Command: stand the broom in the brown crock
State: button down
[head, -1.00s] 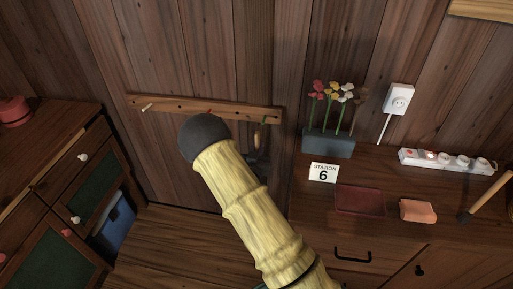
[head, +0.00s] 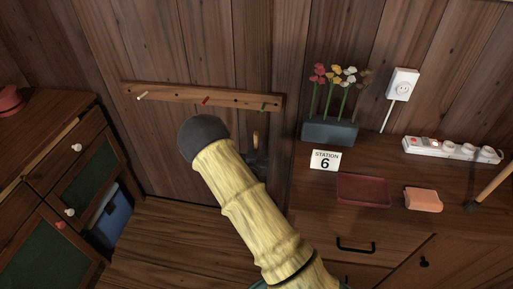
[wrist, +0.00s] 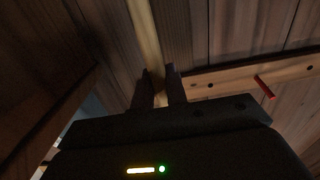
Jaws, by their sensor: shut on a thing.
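A pale wooden stick, which I take for the broom's handle (wrist: 147,35), stands between my gripper's two dark fingers (wrist: 160,88) in the wrist view. My gripper is shut on it, and the stick runs up out of the top of that view. In the head view a short piece of the handle (head: 256,139) shows above my dark gripper (head: 256,160), in front of the wall below the peg rail. My thick arm hides much of the area below and left of it. The broom's bristle end is not visible. I see no brown crock in either view.
A peg rail (head: 186,96) with white, red and green pegs is on the wall. Cabinets stand left, with a blue bin (head: 112,218) beside them. The right counter holds a flower planter (head: 330,131), station sign (head: 324,160), dark red tray (head: 363,190), orange block (head: 423,199) and power strip (head: 452,149).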

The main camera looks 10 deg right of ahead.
notch_tip(320, 180, down, 8)
jog(key=b, duration=0.6)
dwell(0.5)
jog(key=shift+r, duration=0.1)
jog(key=c, duration=1.3)
grip_release()
jog(key=shift+s, duration=0.15)
jog(key=p+v, duration=0.2)
jog(key=v, duration=1.5)
jog(key=shift+a, duration=0.15)
